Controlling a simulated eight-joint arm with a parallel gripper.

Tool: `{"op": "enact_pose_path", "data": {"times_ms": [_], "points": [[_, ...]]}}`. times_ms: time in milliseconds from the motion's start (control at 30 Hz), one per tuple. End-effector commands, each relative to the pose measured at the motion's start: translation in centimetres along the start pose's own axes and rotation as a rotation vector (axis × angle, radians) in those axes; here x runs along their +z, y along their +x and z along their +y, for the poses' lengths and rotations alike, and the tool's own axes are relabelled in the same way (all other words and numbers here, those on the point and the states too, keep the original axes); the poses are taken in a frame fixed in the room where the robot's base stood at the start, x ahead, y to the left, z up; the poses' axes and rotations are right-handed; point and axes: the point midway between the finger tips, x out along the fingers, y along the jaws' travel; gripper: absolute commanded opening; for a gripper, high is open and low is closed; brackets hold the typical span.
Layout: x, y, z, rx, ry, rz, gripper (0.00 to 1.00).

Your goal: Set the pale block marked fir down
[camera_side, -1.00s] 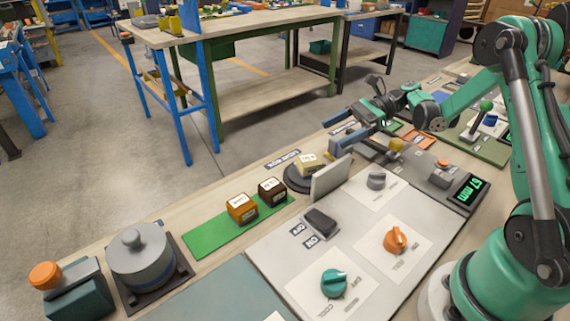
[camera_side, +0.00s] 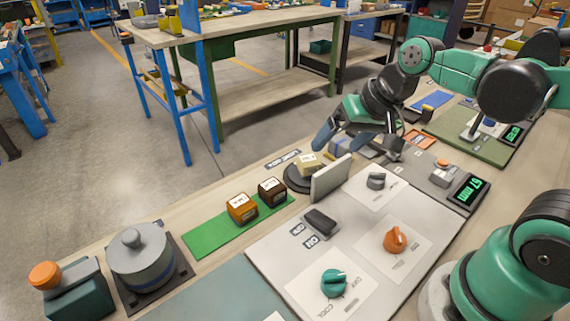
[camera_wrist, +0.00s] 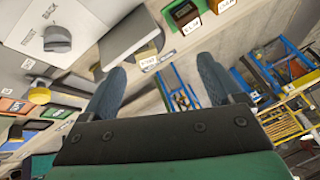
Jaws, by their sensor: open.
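The pale block (camera_side: 308,165) rests on a dark round disc (camera_side: 293,181), with its white label facing up. It stands behind a light upright plate (camera_side: 329,180). My gripper (camera_side: 338,146) is open and empty, above and to the right of the block, apart from it. In the wrist view my two blue fingers (camera_wrist: 158,84) are spread wide with nothing between them. The upright plate (camera_wrist: 128,38) shows beyond them.
An amber block (camera_side: 242,208) and a dark brown block (camera_side: 272,192) stand on a green strip (camera_side: 212,234), left of the disc. A grey panel with an orange knob (camera_side: 395,240), a teal knob (camera_side: 334,283) and a dark rocker switch (camera_side: 320,222) lies in front. The strip's left part is bare.

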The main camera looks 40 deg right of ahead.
Motion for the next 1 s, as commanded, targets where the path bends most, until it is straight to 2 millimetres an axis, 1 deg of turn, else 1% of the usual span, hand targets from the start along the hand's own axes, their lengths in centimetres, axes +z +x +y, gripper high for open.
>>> {"op": "enact_pose_path", "data": {"times_ms": [33,100,200,267,1000], "points": [[0.69,-0.21,-0.09,0.017,-0.111,0.038,0.85],[1.11,-0.41,-0.06,0.043,-0.243,0.085,0.85],[1.4,-0.55,-0.02,0.067,-0.362,0.129,0.85],[1.48,-0.59,0.0,0.074,-0.397,0.141,0.85],[1.47,-0.6,0.04,0.077,-0.407,0.145,0.85]]}}
